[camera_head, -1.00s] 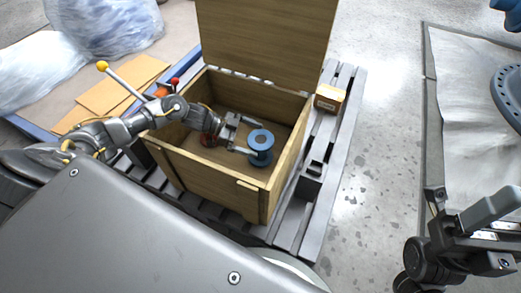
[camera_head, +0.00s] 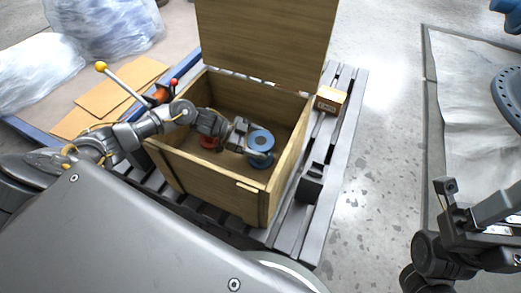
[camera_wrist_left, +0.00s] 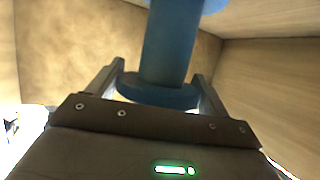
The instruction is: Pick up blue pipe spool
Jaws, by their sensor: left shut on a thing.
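The blue pipe spool (camera_head: 260,139) stands upright inside the open wooden crate, toward its right side. It has a round flange with a central hole on top. My left gripper (camera_head: 255,154) reaches into the crate from the left and is shut on the spool. In the left wrist view the spool's blue neck and flange (camera_wrist_left: 168,50) sit between the two fingers (camera_wrist_left: 157,84). Whether the spool touches the crate floor is hidden. My right gripper (camera_head: 490,228) is at the lower right, away from the crate; its jaw state is unclear.
The wooden crate (camera_head: 165,164) has its lid (camera_head: 268,40) raised at the back and stands on a grey pallet (camera_head: 335,150). A red part (camera_head: 208,143) lies inside. A small cardboard box (camera_head: 330,99) sits on the pallet's right. Bare floor lies right of the pallet.

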